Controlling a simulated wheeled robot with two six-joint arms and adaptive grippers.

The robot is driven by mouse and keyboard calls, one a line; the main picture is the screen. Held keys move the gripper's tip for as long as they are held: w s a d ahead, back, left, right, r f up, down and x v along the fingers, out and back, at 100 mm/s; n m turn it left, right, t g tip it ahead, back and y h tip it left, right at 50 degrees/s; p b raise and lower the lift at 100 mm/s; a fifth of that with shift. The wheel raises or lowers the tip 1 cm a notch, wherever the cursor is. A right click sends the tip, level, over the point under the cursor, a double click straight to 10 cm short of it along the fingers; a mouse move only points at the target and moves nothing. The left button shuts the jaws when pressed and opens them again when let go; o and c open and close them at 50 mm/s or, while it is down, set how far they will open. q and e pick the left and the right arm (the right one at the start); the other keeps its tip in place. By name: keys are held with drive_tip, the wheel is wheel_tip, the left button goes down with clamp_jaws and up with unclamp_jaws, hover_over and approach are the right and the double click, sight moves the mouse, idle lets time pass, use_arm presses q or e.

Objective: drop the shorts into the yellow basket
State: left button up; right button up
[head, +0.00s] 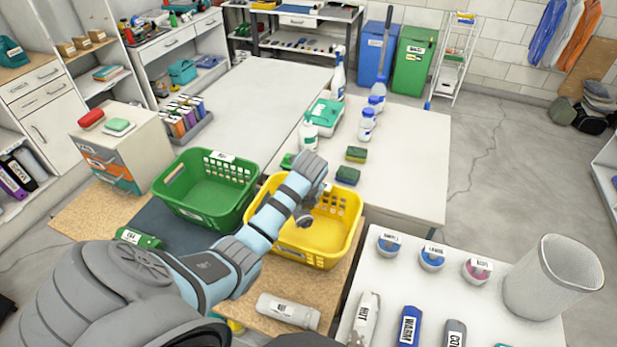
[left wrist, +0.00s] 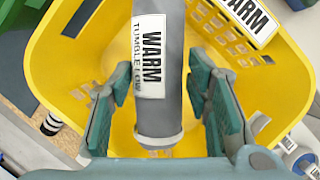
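The yellow basket (head: 345,232) stands on the wooden-topped surface beside the green basket, and its yellow wall with a WARM label fills much of the left wrist view (left wrist: 85,60). My left arm reaches over it, and my left gripper (left wrist: 160,85) hangs inside its outline, pointing down. In the head view my forearm and wrist hide most of the gripper and roll. My right gripper is not in view.
A green basket (head: 208,215) stands left of the yellow one. A grey roll (head: 288,311) lies at the front. Bottles and sponges (head: 348,175) stand on the white table behind. More labelled rolls (head: 410,326) and a white bin (head: 556,277) are at the right.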

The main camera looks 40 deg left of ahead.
use_arm(q)
drive_tip(key=o, duration=0.5)
drive_tip(key=shift+c, duration=0.2)
drive_tip(key=v, duration=0.7)
drive_tip(key=shift+s+d+r, duration=0.1)
drive_tip(key=shift+d+r, duration=0.05)
drive_tip(key=shift+r, duration=0.15)
drive_tip(key=shift+f, duration=0.1)
